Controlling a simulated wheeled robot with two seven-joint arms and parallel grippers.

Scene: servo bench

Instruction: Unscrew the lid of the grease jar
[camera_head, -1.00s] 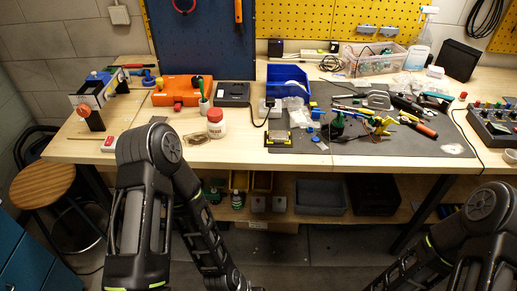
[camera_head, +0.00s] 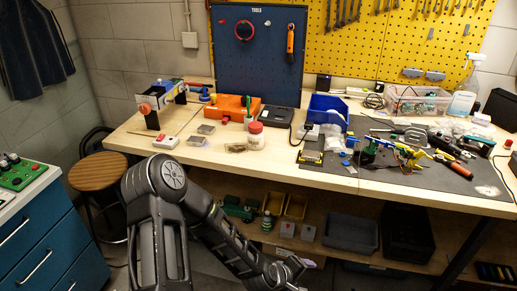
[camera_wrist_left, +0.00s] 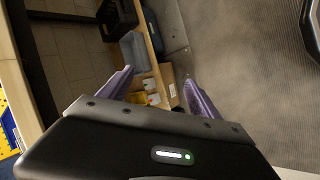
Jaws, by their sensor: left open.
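The grease jar (camera_head: 255,138) is a small pale jar with a red lid (camera_head: 255,127). It stands upright near the front edge of the bench, left of centre, with the lid on it. My left gripper (camera_head: 298,265) is low in front of the bench, below the tabletop and to the right of the jar, well apart from it. In the left wrist view its two purplish fingers (camera_wrist_left: 160,92) are spread with nothing between them. The jar does not show in the left wrist view. My right gripper is not in view.
An orange case (camera_head: 228,107) and a dark flat box (camera_head: 275,115) stand behind the jar. A blue bin (camera_head: 327,110) is right of it, and a grey mat (camera_head: 420,180) holds scattered tools. A lower shelf (camera_head: 330,238) carries bins and bottles. A stool (camera_head: 97,171) stands left.

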